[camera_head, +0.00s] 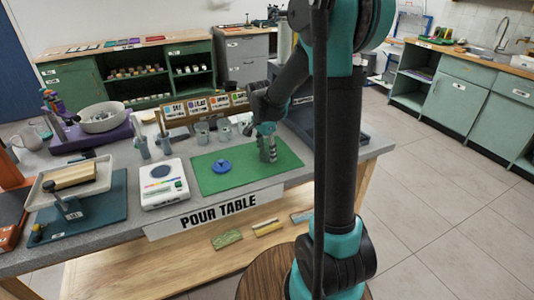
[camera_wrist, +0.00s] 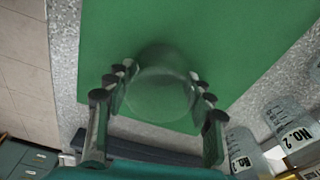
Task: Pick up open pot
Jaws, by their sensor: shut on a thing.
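A clear, round pot (camera_wrist: 160,95) is between the two fingers of my gripper in the wrist view, above the green mat. It is see-through and looks greenish. My gripper (camera_head: 267,150) points down at the right part of the green mat (camera_head: 240,181) in the head view. Its fingers are shut on the pot from both sides. The pot is hard to make out in the head view, hidden by the fingers. I cannot tell whether it touches the mat. A blue lid-like disc (camera_head: 221,166) lies on the mat to the left of my gripper.
A white scale (camera_head: 163,185) stands left of the mat. Several clear beakers (camera_head: 202,133) stand behind it, before a card rack (camera_head: 207,103). A numbered beaker (camera_wrist: 285,125) shows at the right in the wrist view. The mat's front is clear.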

